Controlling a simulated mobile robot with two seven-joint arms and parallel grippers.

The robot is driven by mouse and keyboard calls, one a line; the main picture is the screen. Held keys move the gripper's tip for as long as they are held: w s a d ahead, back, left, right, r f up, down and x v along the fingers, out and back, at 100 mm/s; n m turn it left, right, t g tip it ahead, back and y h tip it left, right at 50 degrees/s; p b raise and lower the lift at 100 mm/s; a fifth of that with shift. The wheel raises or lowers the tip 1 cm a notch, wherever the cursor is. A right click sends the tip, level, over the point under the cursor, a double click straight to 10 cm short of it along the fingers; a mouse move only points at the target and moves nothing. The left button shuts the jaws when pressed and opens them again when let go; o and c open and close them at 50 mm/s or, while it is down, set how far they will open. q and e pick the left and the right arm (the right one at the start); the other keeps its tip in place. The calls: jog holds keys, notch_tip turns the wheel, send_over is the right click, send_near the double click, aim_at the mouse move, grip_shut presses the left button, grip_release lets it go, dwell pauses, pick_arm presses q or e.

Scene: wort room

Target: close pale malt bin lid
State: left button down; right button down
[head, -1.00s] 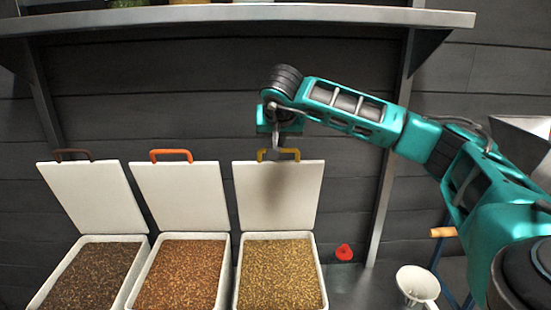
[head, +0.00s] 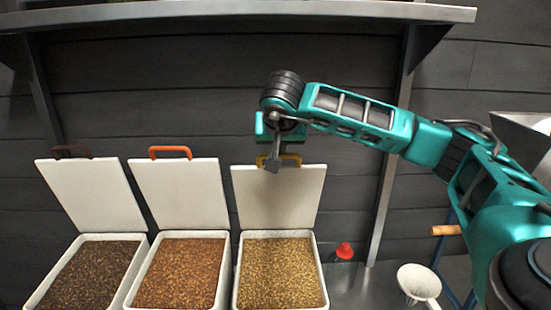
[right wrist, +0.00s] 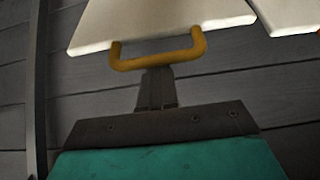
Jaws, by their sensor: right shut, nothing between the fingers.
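The pale malt bin (head: 317,262) holds the lightest grain and is the rightmost of the bins. Its white lid (head: 278,198) stands open, raised at the back, with a yellow handle (head: 291,157) on its top edge. My right gripper (head: 272,163) is shut and empty, its fingers overlapping the handle in the head view. In the right wrist view the shut fingers (right wrist: 157,78) sit right at the bar of the yellow handle (right wrist: 187,55); whether they touch it is unclear. The lid (right wrist: 150,22) fills the top there. My left gripper is not in view.
Two more open bins stand to the left, one with an orange-handled lid (head: 180,190), one with a brown-handled lid (head: 92,192). A shelf (head: 200,15) crosses above. A red-capped thing (head: 345,251) and a white funnel-like vessel (head: 418,281) are at right.

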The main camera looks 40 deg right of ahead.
jog(key=s+a+f+b, duration=0.9)
jog(key=s+f+b, duration=0.1)
jog(key=s+f, duration=0.1)
jog(key=shift+s+a+f+b, duration=0.35)
jog(key=shift+a+f, duration=0.05)
jog(key=shift+f, duration=0.4)
jog(key=f+b, duration=0.1)
jog(key=s+a+f+b, duration=0.1)
jog(key=f+b, duration=0.1)
jog(key=s+f+b, duration=0.1)
jog(key=f+b, duration=0.1)
jog(key=shift+s+a, duration=0.15)
jog(key=shift+s, duration=0.05)
dwell(0.3)
